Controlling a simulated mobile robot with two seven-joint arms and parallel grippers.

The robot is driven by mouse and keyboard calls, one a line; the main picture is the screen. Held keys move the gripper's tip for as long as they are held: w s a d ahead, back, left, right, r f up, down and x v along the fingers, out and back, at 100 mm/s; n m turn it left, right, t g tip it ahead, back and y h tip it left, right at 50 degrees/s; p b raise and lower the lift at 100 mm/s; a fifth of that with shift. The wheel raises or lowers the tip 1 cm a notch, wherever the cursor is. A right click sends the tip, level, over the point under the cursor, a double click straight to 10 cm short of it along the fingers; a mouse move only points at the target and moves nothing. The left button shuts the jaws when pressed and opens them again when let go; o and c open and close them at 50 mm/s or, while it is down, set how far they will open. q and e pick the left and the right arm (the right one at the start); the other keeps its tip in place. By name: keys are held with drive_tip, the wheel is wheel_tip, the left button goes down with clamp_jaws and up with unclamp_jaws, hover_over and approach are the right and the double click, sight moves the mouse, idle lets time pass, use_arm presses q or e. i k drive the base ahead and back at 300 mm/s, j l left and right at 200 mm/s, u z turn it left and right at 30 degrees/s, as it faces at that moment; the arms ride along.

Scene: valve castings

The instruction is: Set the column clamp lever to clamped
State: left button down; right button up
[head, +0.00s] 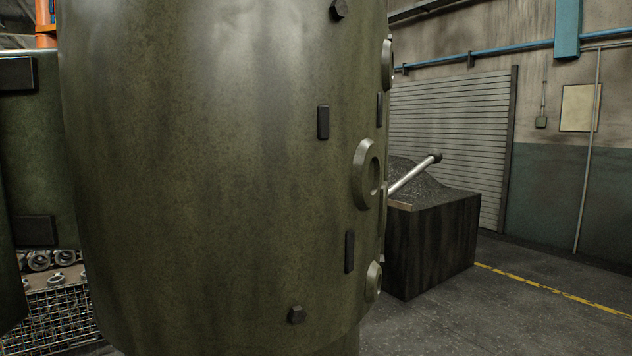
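A large green cylindrical column (215,180) fills the left and middle of the head view. A bright metal lever (410,176) with a dark knob (436,157) shows just past the column's right edge, slanting up to the right. Its lower end is hidden behind the column edge, so I cannot see its pivot or any clamp marking. Neither of my grippers is in view.
A dark bin (440,242) heaped with dark grey material stands behind the lever. A wire basket (60,318) and metal castings (45,260) sit at lower left. Open floor (520,320) with a yellow line (550,290) lies at right.

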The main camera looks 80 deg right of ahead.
sight(436, 156)
drive_tip(key=z, duration=0.5)
drive_tip(key=k+z, duration=0.1)
drive_tip(key=z, duration=0.9)
drive_tip(key=k+z, duration=0.1)
drive_tip(key=z, duration=0.9)
drive_tip(key=l+z, duration=0.1)
drive_tip(key=z, duration=0.4)
drive_tip(key=i+l, duration=0.1)
drive_tip(key=l, duration=0.6)
drive_tip(key=i+l+z, duration=0.1)
drive_tip(key=i+l, duration=1.05)
drive_tip(key=i+j, duration=0.35)
drive_tip(key=i, duration=0.15)
drive_tip(key=i+j, duration=0.35)
drive_tip(key=i, duration=0.2)
